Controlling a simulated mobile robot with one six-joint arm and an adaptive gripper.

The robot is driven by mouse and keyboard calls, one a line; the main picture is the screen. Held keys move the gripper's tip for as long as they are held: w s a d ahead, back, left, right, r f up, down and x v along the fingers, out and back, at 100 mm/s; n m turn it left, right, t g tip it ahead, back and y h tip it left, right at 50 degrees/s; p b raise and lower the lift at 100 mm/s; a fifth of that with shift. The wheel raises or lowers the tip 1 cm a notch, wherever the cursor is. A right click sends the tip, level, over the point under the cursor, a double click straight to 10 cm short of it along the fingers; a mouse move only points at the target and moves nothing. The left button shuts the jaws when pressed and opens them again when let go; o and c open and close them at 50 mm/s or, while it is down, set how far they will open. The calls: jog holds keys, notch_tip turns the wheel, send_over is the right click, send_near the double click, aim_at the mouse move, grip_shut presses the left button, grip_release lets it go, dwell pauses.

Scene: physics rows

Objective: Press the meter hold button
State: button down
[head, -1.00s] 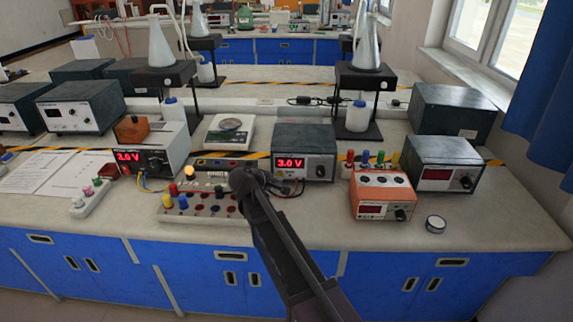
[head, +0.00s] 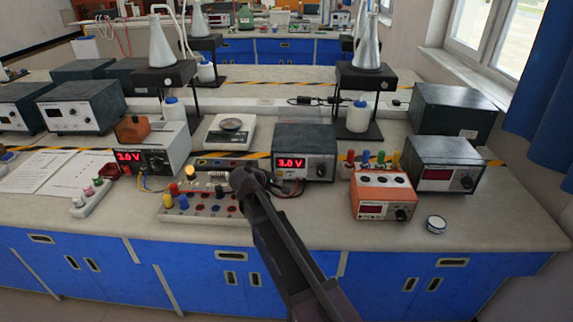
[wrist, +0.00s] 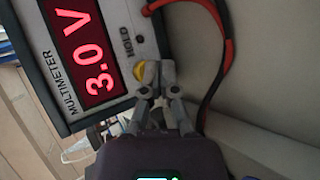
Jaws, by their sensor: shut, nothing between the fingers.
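The multimeter (head: 290,166) is a dark box with a pale front and a red display reading 3.0 V, standing on the bench. In the wrist view its front (wrist: 118,26) appears turned on its side, with the label HOLD beside the display. A yellow hold button (wrist: 139,71) shows at the edge of its front, partly covered by my fingertips. My gripper (wrist: 152,72) is shut and empty, its tips right at the button. I cannot tell whether they touch it or whether it is pressed. In the head view my arm hides the gripper and the button.
Red and black leads (wrist: 226,50) run close beside my fingers. A board with coloured sockets (head: 212,210) lies left of my arm. An orange meter (head: 383,195) stands to the right, and a power supply (head: 160,150) showing 3.0 stands to the left.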

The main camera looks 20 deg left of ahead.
jog(key=shift+w, duration=0.2)
jog(key=shift+w+a, duration=0.1)
jog(key=shift+w, duration=0.2)
jog(key=shift+s, duration=0.1)
dwell(0.3)
jog(key=shift+s, duration=0.3)
dwell(0.3)
jog(key=shift+s+d, duration=0.25)
jog(key=shift+s, duration=0.7)
jog(key=shift+s+d, duration=0.3)
jog(key=shift+s, duration=0.7)
jog(key=shift+s+d, duration=0.25)
jog(key=shift+s, duration=0.7)
jog(key=shift+r, duration=0.1)
